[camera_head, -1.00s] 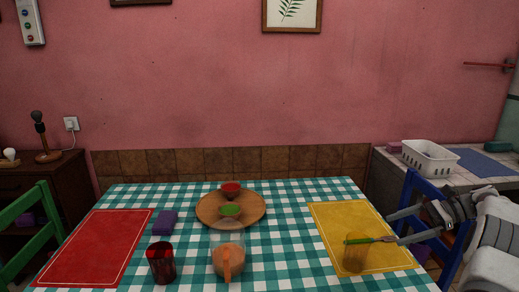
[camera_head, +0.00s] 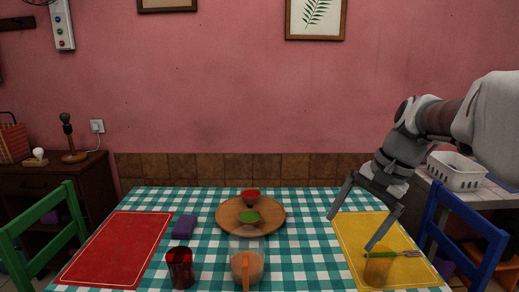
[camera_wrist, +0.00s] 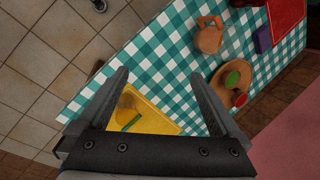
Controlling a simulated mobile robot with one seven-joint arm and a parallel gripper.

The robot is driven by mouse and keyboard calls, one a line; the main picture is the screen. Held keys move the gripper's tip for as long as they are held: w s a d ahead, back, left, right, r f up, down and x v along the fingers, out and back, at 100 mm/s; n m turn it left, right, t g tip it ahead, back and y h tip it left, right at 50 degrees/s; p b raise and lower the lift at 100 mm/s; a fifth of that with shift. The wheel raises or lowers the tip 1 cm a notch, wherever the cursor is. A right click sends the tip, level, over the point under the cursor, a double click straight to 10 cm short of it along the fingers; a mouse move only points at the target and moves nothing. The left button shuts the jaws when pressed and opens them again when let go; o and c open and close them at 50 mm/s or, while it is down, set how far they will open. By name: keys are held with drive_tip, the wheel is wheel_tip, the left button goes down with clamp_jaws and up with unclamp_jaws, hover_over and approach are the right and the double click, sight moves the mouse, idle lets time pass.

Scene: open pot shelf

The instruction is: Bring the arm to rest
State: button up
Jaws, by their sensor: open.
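My gripper (camera_head: 350,232) hangs above the yellow mat (camera_head: 352,226) at the right of the table, fingers spread and pointing down. Nothing is between its fingers. A yellowish glass (camera_head: 377,271) stands on the mat below and right of the fingers. A green-handled utensil (camera_head: 386,254) lies slantwise at the top of the glass; its exact contact is unclear.
A wooden board (camera_head: 228,226) with red and green bowls is mid-table. An orange-handled jug (camera_head: 247,268), a dark red glass (camera_head: 180,268), a purple block (camera_head: 184,227) and a red mat (camera_head: 115,250) stand left. A blue chair (camera_head: 470,240) is close right.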

drive_tip(key=s+a+f+n+t+h, duration=0.1)
drive_tip(key=s+n, duration=0.3)
drive_tip(key=s, duration=0.4)
drive_tip(key=s+a+f+n+t+h, duration=0.2)
drive_tip(key=s+a+n+t, duration=0.1)
drive_tip(key=s, duration=0.5)
drive_tip(key=shift+s+n+h, duration=0.3)
drive_tip(key=shift+s+n, duration=0.1)
drive_tip(key=shift+n, duration=0.3)
drive_tip(key=shift+s+d+f, duration=0.1)
drive_tip(key=shift+s+f, duration=0.2)
drive_tip(key=shift+f, duration=0.05)
drive_tip(key=shift+c, duration=0.2)
